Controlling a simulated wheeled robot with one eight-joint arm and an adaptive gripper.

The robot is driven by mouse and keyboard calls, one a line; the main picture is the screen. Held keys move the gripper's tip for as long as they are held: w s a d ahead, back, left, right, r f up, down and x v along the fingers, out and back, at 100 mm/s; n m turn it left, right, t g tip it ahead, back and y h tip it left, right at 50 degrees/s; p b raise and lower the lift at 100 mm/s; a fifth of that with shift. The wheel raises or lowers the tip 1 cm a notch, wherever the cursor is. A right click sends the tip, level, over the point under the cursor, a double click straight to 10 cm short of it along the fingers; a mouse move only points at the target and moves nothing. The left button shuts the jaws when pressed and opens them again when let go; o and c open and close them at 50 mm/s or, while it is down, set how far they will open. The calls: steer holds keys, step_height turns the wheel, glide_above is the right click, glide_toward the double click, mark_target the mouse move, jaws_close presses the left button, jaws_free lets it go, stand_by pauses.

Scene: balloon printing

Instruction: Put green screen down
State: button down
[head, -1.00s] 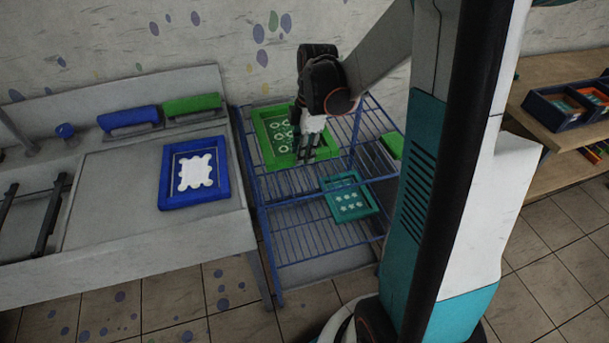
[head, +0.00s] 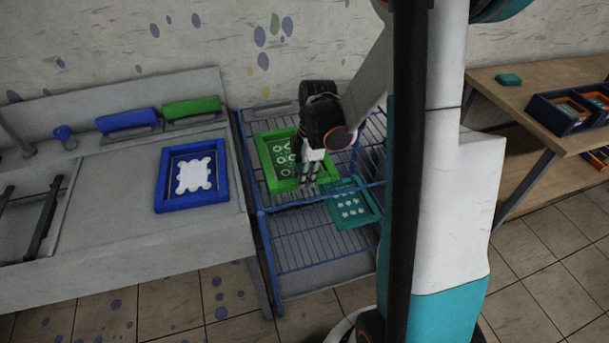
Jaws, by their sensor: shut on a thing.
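The green screen (head: 272,151) is a bright green frame with pale ring shapes on its mesh. It lies flat on or just above the upper shelf of the blue wire rack (head: 262,210); I cannot tell whether it touches the wires. My gripper (head: 309,176) points down at the screen's right side and is shut on that edge. The arm's dark wrist hides part of the screen's right and back.
A teal screen (head: 350,208) sits on the rack's lower shelf. A blue screen (head: 193,177) lies on the grey table (head: 110,220) at left, with blue (head: 127,121) and green (head: 192,107) handled tools behind. A wooden shelf (head: 560,75) with bins (head: 570,108) stands at right.

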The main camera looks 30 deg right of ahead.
steer(key=c, duration=1.4)
jaws_free()
steer(key=r+p, duration=0.1)
steer(key=r, duration=0.3)
steer(key=d+r+p, duration=0.1)
steer(key=r+p, duration=0.1)
steer(key=r, duration=0.2)
steer(key=r+p, duration=0.1)
steer(key=r, duration=0.3)
steer(key=shift+s+d, duration=0.2)
steer(key=shift+s, duration=0.05)
